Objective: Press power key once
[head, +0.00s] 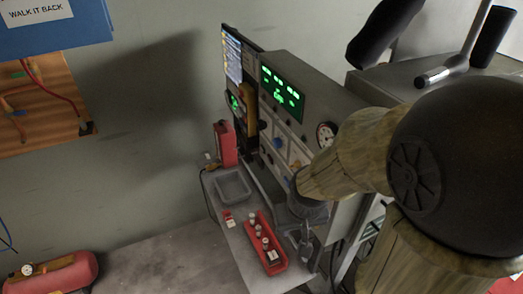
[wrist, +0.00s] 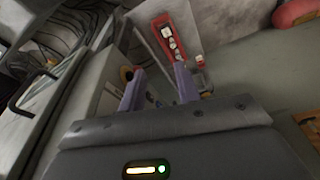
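A grey console (head: 315,100) with green lit displays, knobs and a round gauge stands against the wall in the head view. Its lower front is partly hidden by my arm. I cannot tell which control is the power key. My gripper (head: 300,235) hangs low in front of the console, above the shelf with the red tray; its tips are small and unclear there. In the wrist view my gripper (wrist: 158,88) shows two purple-grey fingers spread apart with nothing between them. A dark round knob with an orange rim (wrist: 127,73) shows beside the left finger.
The red tray (head: 279,266) holds several small items on the grey shelf (head: 233,238). A red tank (head: 50,275) lies at lower left. A metal-handled tool (head: 462,62) rests on the upper right surface.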

